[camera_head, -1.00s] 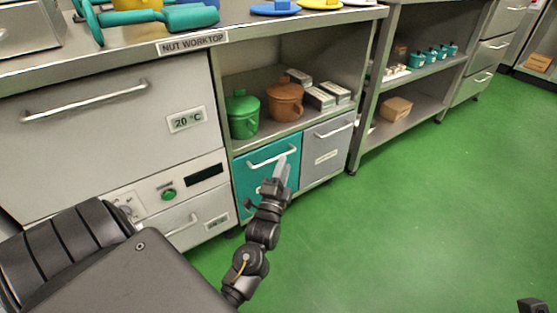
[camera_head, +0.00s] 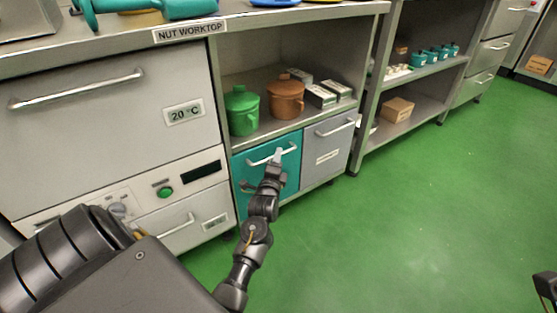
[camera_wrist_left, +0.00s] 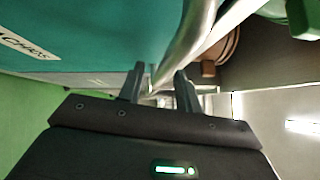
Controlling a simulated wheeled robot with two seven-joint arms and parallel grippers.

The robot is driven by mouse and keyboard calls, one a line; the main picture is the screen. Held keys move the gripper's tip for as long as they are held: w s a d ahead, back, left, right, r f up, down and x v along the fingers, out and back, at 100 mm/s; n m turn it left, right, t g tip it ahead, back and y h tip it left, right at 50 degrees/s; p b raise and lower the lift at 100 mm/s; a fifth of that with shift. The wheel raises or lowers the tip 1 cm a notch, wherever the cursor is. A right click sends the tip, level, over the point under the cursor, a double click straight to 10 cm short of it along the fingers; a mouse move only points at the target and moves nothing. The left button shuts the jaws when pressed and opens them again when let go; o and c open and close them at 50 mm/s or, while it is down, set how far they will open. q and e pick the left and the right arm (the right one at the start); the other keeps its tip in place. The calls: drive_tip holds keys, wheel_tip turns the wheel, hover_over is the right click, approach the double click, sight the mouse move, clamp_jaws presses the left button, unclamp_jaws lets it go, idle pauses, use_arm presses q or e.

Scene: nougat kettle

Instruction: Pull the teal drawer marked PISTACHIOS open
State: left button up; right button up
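The teal drawer (camera_head: 290,178) sits under the open shelf, left of a grey drawer, its front looking flush with it. Its pale bar handle (camera_head: 256,162) runs along the upper part. My left gripper (camera_head: 277,157) is at the right part of this handle. In the left wrist view, the teal front (camera_wrist_left: 90,30) fills the upper left with part of its white label (camera_wrist_left: 28,42). The handle (camera_wrist_left: 197,35) runs down toward the gap between my left fingers (camera_wrist_left: 160,85), which stand apart. Whether they touch it is unclear. Only a dark part of my right arm shows at the lower right edge.
The grey drawer (camera_head: 325,155) is directly right of the teal one. A green pot (camera_head: 242,115) and a brown pot (camera_head: 286,100) stand on the shelf above. The oven-like unit (camera_head: 100,120) is to the left. Green floor (camera_head: 400,220) in front is clear.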

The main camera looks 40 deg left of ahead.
use_arm(q)
drive_tip(key=shift+x, duration=0.95)
clamp_jaws()
